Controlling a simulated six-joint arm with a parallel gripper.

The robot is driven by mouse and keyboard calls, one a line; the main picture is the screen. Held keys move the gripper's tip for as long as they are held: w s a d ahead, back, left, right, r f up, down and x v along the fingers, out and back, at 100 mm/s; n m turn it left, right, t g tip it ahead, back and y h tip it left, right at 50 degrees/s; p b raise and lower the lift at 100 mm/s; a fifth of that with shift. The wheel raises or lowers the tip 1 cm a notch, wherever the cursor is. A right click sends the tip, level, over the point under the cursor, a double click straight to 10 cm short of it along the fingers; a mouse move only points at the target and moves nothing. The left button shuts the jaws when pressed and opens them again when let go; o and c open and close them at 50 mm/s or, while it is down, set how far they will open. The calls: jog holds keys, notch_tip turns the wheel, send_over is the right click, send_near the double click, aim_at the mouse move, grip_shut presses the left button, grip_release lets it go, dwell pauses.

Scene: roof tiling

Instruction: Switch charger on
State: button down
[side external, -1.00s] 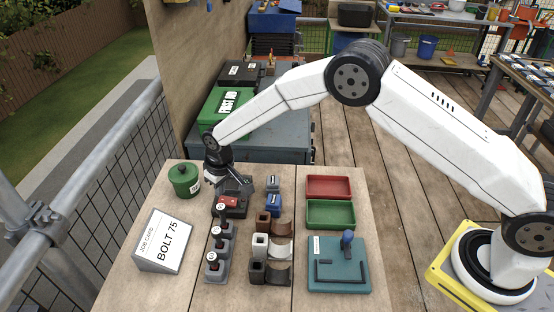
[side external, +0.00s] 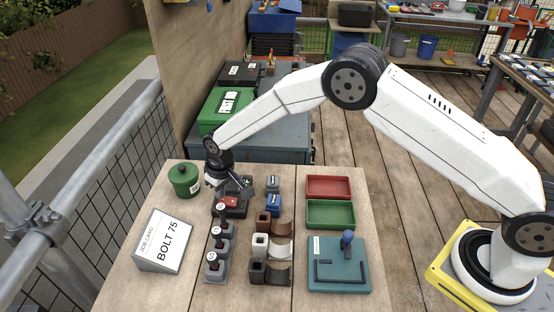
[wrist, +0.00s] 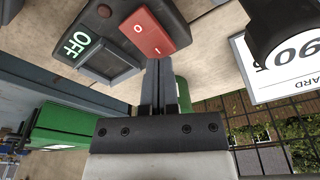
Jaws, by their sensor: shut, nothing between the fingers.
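The charger (wrist: 165,8) is a dark box with a red rocker switch (wrist: 146,33) marked O and I. It lies near the top of the wrist view. Beside the switch is a small dark panel (wrist: 108,62), with OFF in green letters next to it. In the side view the charger (side external: 243,185) stands on the bench. My gripper (wrist: 157,66) is shut and empty, its fingertips at the I end of the switch. I cannot tell whether they touch it. In the side view my gripper (side external: 214,184) is just left of the charger and partly covers it.
A green pot (side external: 184,181) stands left of my gripper. The job card (side external: 164,243), reading BOLT 75, is in front left. Several labelled holders (side external: 216,265) stand in front of the charger.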

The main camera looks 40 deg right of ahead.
aim_at(226, 199)
jog(key=shift+f, duration=0.65)
dwell(0.6)
jog(key=shift+r, duration=3.55)
jog(key=shift+s+d+r, duration=0.25)
jog(key=shift+d+r, duration=0.05)
jog(key=shift+d, duration=0.15)
jog(key=s+d+r+m, duration=0.2)
jog(key=s+d+r, duration=0.4)
jog(key=s+d, duration=0.9)
jog(key=s, duration=0.4)
jog(key=s+d+m, duration=0.1)
jog(key=s+d, duration=0.1)
jog(key=s, duration=0.6)
jog(key=shift+s+d+r+t, duration=0.2)
jog(key=shift+d+r+t, duration=0.2)
jog(key=shift+r, duration=0.05)
